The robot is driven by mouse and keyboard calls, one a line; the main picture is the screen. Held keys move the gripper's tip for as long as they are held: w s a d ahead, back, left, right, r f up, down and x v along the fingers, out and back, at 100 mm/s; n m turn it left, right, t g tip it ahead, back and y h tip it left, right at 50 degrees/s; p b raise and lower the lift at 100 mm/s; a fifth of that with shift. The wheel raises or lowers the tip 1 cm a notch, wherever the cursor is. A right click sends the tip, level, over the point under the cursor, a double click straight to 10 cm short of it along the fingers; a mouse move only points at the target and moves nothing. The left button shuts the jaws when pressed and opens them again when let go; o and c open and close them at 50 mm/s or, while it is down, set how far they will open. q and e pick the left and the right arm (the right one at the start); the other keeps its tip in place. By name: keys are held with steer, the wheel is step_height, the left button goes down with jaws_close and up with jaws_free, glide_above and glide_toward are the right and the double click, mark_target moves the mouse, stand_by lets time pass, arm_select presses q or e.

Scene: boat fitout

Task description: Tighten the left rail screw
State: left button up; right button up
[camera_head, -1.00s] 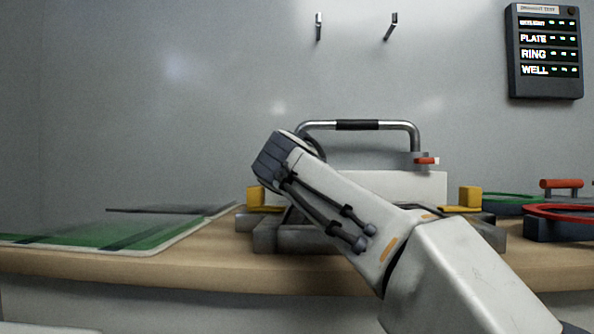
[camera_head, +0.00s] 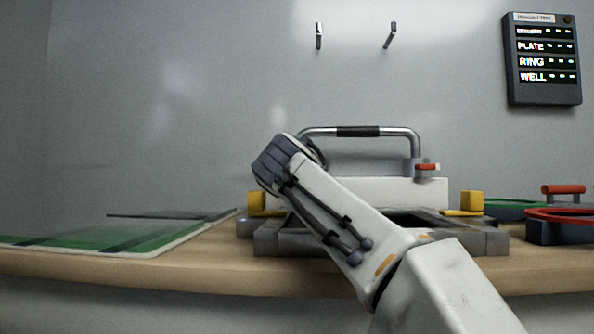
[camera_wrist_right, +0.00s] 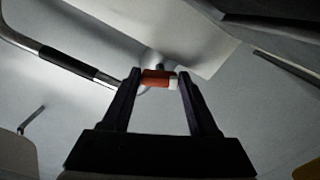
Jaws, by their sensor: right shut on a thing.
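The rail (camera_head: 358,129) is a bent metal tube with a black grip, standing above a white block (camera_head: 400,190). A red screw handle (camera_head: 427,167) sits at its right foot. My right arm hides its left foot in the head view. In the right wrist view, my right gripper (camera_wrist_right: 160,76) is shut on a red screw handle with a pale end (camera_wrist_right: 154,78), one finger at each end of it. The rail (camera_wrist_right: 66,61) runs down to this handle from the upper left. My left gripper is not in view.
A grey frame (camera_head: 480,238) with yellow blocks (camera_head: 471,202) stands around the rail's base on the wooden bench. A green panel (camera_head: 100,238) lies at left, red and green rings (camera_head: 570,215) at right. A display (camera_head: 543,58) and two hooks (camera_head: 319,36) are on the wall.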

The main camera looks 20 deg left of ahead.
steer(key=shift+f, duration=0.1)
steer(key=o, duration=1.4)
steer(key=s+d+r+p, duration=0.1)
steer(key=d+r+p, duration=0.1)
steer(key=d+r, duration=0.1)
steer(key=s+d+r+p, duration=0.1)
steer(key=d+r, duration=0.3)
steer(key=s+d+r+p, duration=0.1)
steer(key=d+r+p, duration=0.1)
steer(key=d+r, duration=0.2)
steer(key=shift+d+p, duration=0.15)
steer(key=shift+p, duration=0.2)
